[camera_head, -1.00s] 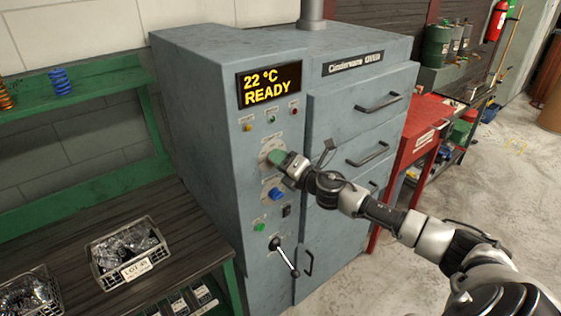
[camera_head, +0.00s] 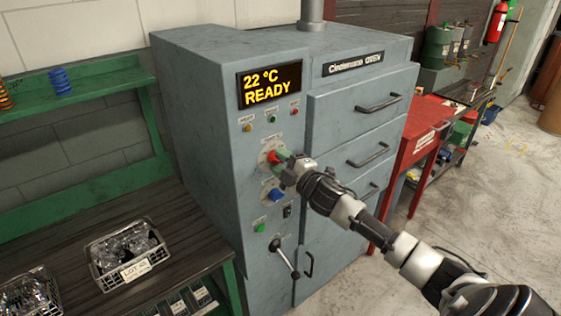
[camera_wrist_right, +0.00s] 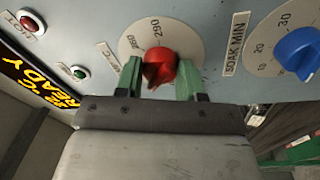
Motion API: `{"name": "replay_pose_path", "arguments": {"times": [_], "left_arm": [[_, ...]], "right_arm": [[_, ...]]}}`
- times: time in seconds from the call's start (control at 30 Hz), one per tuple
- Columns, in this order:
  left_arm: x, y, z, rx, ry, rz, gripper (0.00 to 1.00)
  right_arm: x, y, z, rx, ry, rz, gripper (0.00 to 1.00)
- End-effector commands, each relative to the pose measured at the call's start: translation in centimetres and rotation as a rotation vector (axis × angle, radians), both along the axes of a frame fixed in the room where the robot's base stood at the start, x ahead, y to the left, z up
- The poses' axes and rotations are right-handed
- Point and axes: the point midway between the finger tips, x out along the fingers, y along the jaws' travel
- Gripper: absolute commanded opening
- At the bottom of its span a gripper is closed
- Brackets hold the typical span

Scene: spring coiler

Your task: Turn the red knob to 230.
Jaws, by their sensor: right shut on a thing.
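The red knob (camera_head: 273,157) sits on a pale round dial on the front panel of the grey oven (camera_head: 270,60). In the right wrist view the red knob (camera_wrist_right: 159,68) lies between the two green fingers of my right gripper (camera_wrist_right: 159,80). The dial (camera_wrist_right: 185,40) shows 290 and 260 near its edge. My right gripper (camera_head: 280,161) is shut on the knob in the head view. The display (camera_head: 268,85) reads 22 °C READY. My left gripper is not in view.
A blue knob (camera_head: 277,195) sits just below the red one, with a green button (camera_head: 260,227) and a black-handled lever (camera_head: 283,255) lower down. Small lamps sit above the dial. A workbench with wire baskets (camera_head: 125,250) stands left.

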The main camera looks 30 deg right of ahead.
Motion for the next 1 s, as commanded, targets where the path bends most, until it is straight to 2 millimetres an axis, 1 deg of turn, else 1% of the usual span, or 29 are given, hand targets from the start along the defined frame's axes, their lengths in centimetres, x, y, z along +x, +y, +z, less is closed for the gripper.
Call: {"name": "replay_pose_path", "arguments": {"times": [0.3, 0.6, 0.8, 1.0], "left_arm": [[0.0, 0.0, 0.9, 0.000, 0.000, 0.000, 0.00], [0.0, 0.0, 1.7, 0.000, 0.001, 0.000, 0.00], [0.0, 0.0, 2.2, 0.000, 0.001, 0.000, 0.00], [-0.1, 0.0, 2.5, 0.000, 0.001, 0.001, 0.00]], "right_arm": [[0.0, 0.1, 0.0, 0.304, 0.026, -0.002, 0.15], [0.0, 0.1, 0.0, 0.563, 0.047, -0.002, 0.15], [0.0, 0.2, 0.0, 0.693, 0.057, -0.002, 0.15], [0.0, 0.2, -0.1, 0.773, 0.063, -0.001, 0.15]]}}
